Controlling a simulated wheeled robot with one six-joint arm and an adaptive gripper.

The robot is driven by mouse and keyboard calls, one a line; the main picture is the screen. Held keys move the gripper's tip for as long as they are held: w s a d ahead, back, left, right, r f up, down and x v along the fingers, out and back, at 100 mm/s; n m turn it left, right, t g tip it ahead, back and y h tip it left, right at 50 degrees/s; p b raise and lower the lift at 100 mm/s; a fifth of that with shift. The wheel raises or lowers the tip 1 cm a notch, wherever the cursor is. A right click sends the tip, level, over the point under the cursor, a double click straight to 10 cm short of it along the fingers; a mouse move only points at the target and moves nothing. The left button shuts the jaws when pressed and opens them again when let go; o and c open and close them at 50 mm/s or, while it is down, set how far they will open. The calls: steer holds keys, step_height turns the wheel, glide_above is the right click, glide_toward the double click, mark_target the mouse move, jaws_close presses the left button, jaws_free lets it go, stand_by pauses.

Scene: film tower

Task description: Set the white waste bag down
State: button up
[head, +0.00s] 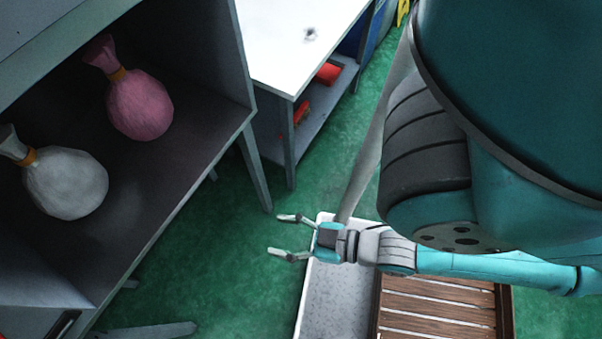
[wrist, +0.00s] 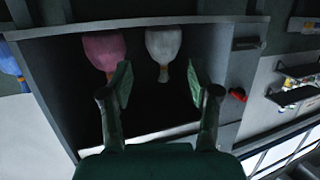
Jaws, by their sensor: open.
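The white waste bag (head: 68,184) lies inside a dark open cabinet at the left of the head view, its neck tied with an orange band. A pink bag (head: 140,104) lies beside it, farther back in that view. My gripper (head: 284,235) is open and empty, out in front of the cabinet and apart from both bags. In the wrist view, the white bag (wrist: 163,48) shows ahead, between and beyond the open fingers (wrist: 160,90). The pink bag (wrist: 104,50) is to its left, partly behind the left finger.
The cabinet's front shelf edge (head: 190,185) and legs stand left of my gripper. A white-topped table (head: 297,40) with red items (head: 328,73) on its lower shelf stands behind. Green floor (head: 235,260) is clear between the cabinet and my gripper. A blue bag (wrist: 10,62) shows at the wrist view's left.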

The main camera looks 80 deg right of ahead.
steer(key=v, duration=0.4)
steer(key=shift+c, duration=0.2)
stand_by(1.4)
